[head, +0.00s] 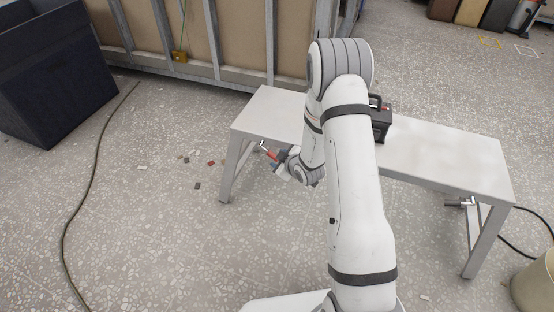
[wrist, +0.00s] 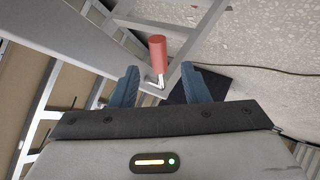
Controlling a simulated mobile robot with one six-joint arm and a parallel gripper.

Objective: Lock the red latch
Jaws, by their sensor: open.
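The red latch (wrist: 158,54) shows in the wrist view as a red cylindrical handle on a bent metal rod beside a grey leg of the bench. It lies just beyond and between the two blue fingertips of my gripper (wrist: 157,88), which is open and empty. In the head view the red latch (head: 270,155) is a small red piece under the left end of the bench (head: 450,150). My gripper (head: 283,162) is right beside it there, partly hidden by my wrist. I cannot tell whether the fingers touch the handle.
A black case (head: 380,122) stands on the bench, partly behind my arm. A second metal latch (head: 458,204) is under the bench's right end. A dark bin (head: 50,75) stands at the left, and a cable (head: 82,165) crosses the floor. Small chips lie left of the bench.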

